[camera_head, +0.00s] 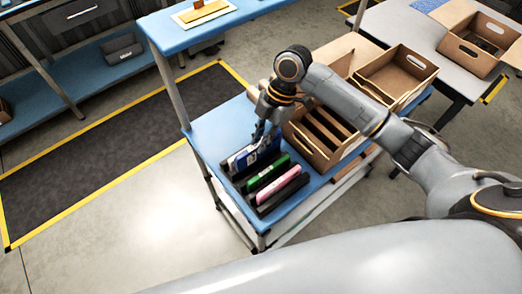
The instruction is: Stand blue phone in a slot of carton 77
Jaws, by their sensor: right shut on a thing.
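The blue phone (241,161) is at the far end of a row of dark holders on the blue cart top. My right gripper (262,139) reaches down over it and is shut on its upper edge. I cannot tell whether the phone still touches its holder. A brown carton with slots (311,151) stands tilted just right of the gripper. Its slots look empty where visible; my right arm hides part of it. No number is readable, so I cannot tell which carton is 77. My left gripper is not in view.
A green phone (268,175) and a pink phone (279,187) stand in dark holders beside the blue one. Another open carton (418,63) is behind my right arm. A further carton (453,48) is on the white table at right.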

